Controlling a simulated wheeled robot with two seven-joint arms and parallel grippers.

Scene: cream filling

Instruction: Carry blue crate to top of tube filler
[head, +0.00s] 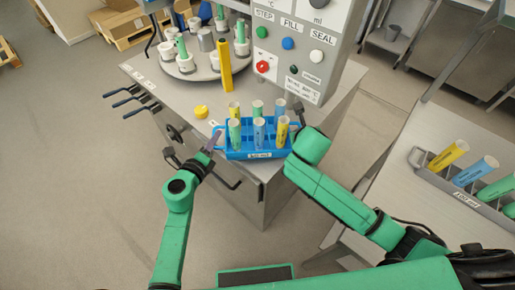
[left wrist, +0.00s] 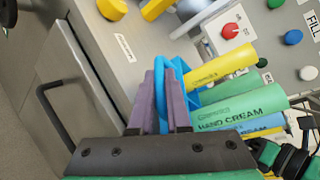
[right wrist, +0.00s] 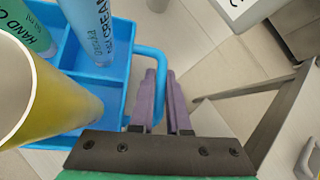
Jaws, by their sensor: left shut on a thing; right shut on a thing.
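The blue crate (head: 236,154), with a 50 ml label, holds several yellow, green and blue tubes standing upright. It is at the front edge of the tube filler's grey top (head: 185,97); I cannot tell whether it rests there or hangs just above. My left gripper (head: 213,142) is shut on the crate's left handle, also seen in the left wrist view (left wrist: 168,72). My right gripper (right wrist: 163,88) is shut on the right handle (right wrist: 153,55); in the head view its fingers are mostly hidden behind the arm.
On the filler top are a yellow cap (head: 201,112), a yellow post (head: 225,66) and a turntable (head: 205,68) with white holders. The control panel (head: 300,45) rises behind the crate. Black handles (head: 128,101) stick out at left. A grey tray of bigger tubes (head: 468,197) is at right.

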